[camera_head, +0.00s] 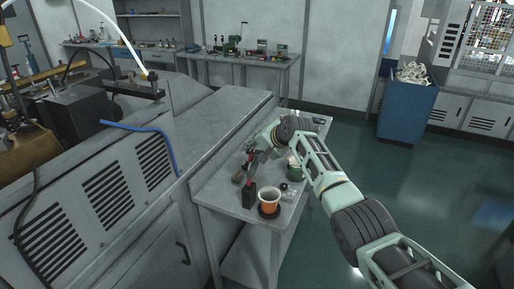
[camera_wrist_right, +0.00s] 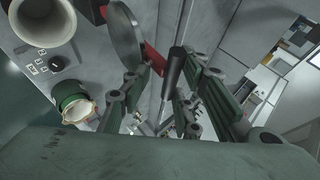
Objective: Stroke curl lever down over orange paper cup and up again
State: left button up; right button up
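The orange paper cup (camera_head: 269,197) stands upright with its pale rim up, in a dark round base near the table's front end. Its white inside also shows at the top left of the right wrist view (camera_wrist_right: 42,18). My right gripper (camera_head: 257,155) is behind the cup, apart from it. In the right wrist view my right gripper (camera_wrist_right: 168,72) is open, with a dark lever handle (camera_wrist_right: 173,70) between its fingers; whether either finger touches it is unclear. A red part and a grey disc (camera_wrist_right: 125,35) are beside the handle. My left gripper is out of view.
A green holder (camera_head: 294,173) with a pale cup stands right of the gripper. A black block with a red top (camera_head: 249,196) stands left of the orange cup. A small brown block (camera_head: 238,177) lies further left. A grey cabinet (camera_head: 205,125) borders the table's left side.

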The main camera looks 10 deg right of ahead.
jog(key=shift+a, duration=0.15)
jog(key=v, duration=1.2)
jog(key=shift+d, duration=0.2)
jog(key=shift+f, duration=0.15)
jog(key=shift+c, duration=0.5)
